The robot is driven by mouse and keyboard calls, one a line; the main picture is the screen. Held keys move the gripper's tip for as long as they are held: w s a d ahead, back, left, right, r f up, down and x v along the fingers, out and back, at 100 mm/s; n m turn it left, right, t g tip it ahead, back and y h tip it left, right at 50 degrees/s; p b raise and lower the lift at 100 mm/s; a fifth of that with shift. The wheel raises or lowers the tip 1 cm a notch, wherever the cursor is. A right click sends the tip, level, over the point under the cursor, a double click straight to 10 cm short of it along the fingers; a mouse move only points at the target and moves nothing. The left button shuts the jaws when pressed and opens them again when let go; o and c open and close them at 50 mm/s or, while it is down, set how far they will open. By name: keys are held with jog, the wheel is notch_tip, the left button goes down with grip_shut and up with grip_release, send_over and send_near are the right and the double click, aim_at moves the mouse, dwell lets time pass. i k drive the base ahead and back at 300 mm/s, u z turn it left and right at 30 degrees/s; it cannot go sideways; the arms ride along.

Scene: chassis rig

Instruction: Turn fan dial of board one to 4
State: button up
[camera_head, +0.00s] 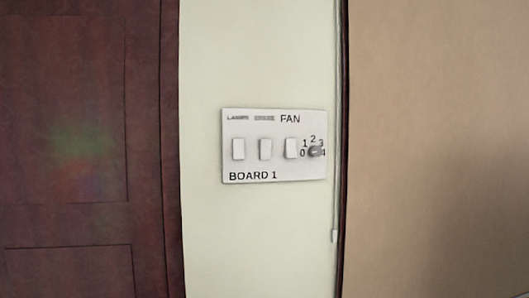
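A white switch board (275,159) marked "BOARD 1" is on the pale wall strip, near the middle of the head view. The small grey fan dial (315,151) is at its right end, with the numbers 0, 1, 2, 3 and 4 around it. Which number the dial points to is too small to tell. The word "FAN" stands at the top of the board. My gripper is not in view.
Three white rocker switches (265,149) sit in a row left of the dial. A dark red-brown panelled door (80,150) is on the left. A thin cord (335,215) hangs close to the board's right edge. A plain tan surface (440,130) fills the right.

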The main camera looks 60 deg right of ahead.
aim_at(314, 150)
jog(key=u, duration=0.55)
jog(key=k, duration=1.05)
jog(key=z, duration=1.1)
